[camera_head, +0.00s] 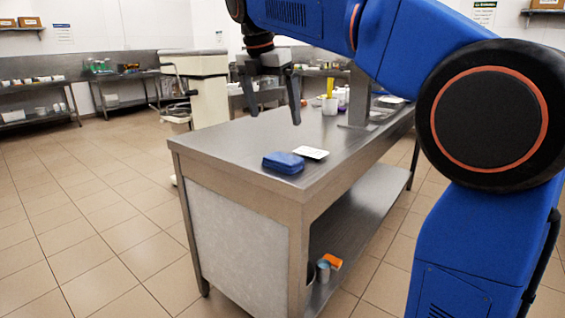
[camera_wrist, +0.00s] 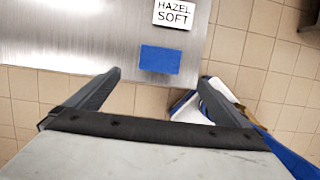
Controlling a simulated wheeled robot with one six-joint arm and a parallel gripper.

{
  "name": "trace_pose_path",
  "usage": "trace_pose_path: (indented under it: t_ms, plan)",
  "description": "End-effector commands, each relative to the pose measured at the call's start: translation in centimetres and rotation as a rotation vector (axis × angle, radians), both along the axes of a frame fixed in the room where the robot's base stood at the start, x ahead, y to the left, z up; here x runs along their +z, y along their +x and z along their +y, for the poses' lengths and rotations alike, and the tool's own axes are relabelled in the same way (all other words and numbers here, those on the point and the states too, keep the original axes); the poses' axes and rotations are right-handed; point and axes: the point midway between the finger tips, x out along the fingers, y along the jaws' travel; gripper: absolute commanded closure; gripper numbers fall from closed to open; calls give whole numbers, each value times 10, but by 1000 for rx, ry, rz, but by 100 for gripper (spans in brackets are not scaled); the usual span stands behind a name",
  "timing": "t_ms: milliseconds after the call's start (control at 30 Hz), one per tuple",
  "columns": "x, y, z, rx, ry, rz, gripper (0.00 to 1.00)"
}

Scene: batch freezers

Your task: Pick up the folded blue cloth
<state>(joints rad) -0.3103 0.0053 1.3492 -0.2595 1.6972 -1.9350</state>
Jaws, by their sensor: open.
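The folded blue cloth (camera_head: 283,162) lies flat near the front corner of the steel table (camera_head: 225,140) in the head view. In the wrist view the blue cloth (camera_wrist: 160,60) lies close to the table edge, ahead of the fingertips and between their lines. My gripper (camera_head: 274,112) is open and empty, above the table and apart from the cloth. In the wrist view my gripper (camera_wrist: 160,78) shows its two fingers spread wide. Nothing hides the cloth in either view.
A white card (camera_head: 312,152) lies beside the cloth; its label (camera_wrist: 174,14) reads "HAZEL SOFT". A yellow-topped container (camera_head: 330,105) and a steel post stand farther back on the table. An orange item (camera_head: 332,261) sits on the lower shelf. Tiled floor is clear at left.

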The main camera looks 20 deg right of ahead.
Motion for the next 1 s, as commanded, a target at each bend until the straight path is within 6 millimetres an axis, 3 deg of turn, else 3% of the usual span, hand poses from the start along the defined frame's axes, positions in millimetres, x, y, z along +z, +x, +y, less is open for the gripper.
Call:
trace_pose_path:
  t_ms: [400, 767, 1000]
  plan:
    - [-70, 11, -16, -2, 1, 1, 0]
    - [-96, 16, -21, -1, 0, 1, 0]
    - [-127, 21, -28, -2, 1, 1, 0]
